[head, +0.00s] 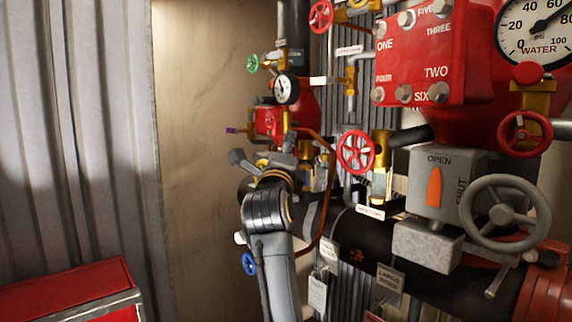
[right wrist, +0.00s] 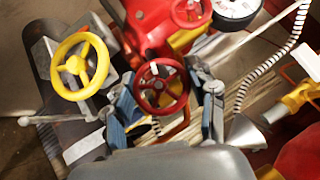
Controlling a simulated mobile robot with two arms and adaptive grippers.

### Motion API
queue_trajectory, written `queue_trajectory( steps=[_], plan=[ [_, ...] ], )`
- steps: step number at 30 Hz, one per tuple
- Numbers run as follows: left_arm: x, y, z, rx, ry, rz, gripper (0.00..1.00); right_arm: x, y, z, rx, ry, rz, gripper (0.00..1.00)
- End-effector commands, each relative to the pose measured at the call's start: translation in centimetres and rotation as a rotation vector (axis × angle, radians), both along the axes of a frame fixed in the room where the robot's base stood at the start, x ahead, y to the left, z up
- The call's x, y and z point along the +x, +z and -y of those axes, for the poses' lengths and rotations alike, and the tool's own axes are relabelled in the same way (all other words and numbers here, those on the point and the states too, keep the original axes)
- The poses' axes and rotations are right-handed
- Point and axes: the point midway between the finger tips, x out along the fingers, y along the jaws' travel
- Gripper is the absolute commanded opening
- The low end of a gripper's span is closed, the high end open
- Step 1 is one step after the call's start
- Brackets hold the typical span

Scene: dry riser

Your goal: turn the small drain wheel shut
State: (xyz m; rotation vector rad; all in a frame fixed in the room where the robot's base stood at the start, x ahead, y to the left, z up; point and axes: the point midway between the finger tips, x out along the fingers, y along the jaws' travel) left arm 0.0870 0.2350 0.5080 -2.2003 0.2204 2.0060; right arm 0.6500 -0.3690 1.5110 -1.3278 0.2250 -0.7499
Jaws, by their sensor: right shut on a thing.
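A small red wheel (right wrist: 161,88) sits between the fingers of my right gripper (right wrist: 167,95) in the right wrist view. The blue-padded fingers are on opposite sides of its rim, and the gripper is shut on it. No label on this wheel can be read, so I cannot tell from lettering that it is the drain wheel. In the head view my right gripper (head: 264,160) reaches in among the pipes at the centre, and the arm hides the held wheel there. My left gripper is not in view.
A yellow wheel (right wrist: 81,65) is close left of the gripper. In the head view a red wheel (head: 356,152), a large grey wheel (head: 502,213) and a gauge (head: 286,89) crowd the pipework. A red box (head: 72,290) stands lower left.

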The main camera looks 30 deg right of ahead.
Motion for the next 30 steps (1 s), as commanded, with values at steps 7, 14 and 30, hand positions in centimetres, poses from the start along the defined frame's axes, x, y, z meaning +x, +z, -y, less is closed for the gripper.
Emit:
queue_trajectory(
  steps=[7,14,30],
  plan=[
    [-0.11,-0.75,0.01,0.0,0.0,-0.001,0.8,0.03,-0.16,0.03,0.008,-0.001,0.042,0.25],
    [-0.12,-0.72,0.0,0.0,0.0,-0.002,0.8,0.03,-0.1,0.04,0.009,-0.001,0.045,0.25],
    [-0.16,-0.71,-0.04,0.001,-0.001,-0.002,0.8,0.0,-0.03,0.01,0.008,0.0,0.046,0.8]
  ],
)
